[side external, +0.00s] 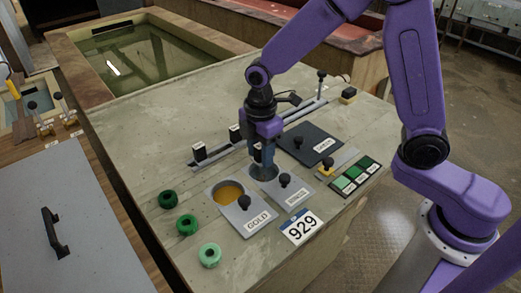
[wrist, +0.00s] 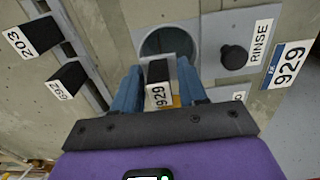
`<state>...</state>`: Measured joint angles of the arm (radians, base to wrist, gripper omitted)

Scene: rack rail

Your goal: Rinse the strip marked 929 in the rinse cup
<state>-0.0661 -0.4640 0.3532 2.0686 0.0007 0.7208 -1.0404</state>
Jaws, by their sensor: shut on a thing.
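My gripper (side external: 262,155) points down over the rinse plate (side external: 292,198). In the wrist view its blue fingers (wrist: 158,82) are shut on the strip marked 929 (wrist: 158,72), gripping it by its black, white-labelled top. The round rinse cup (wrist: 167,42) lies just beyond the strip in the wrist view, beside the RINSE label and black knob (wrist: 234,57). In the side view the cup (side external: 261,174) shows partly below the fingers. The strip's lower end is hidden, so I cannot tell whether it is inside the cup.
A GOLD plate (side external: 255,222) with an orange-filled cup stands left of the rinse plate. A dark lidded plate (side external: 300,139) lies behind. A rail (side external: 230,152) carries other strips, one marked 203 (wrist: 30,40). A 929 card (side external: 301,228), green rings (side external: 187,223) and a green chart (side external: 355,177) lie around.

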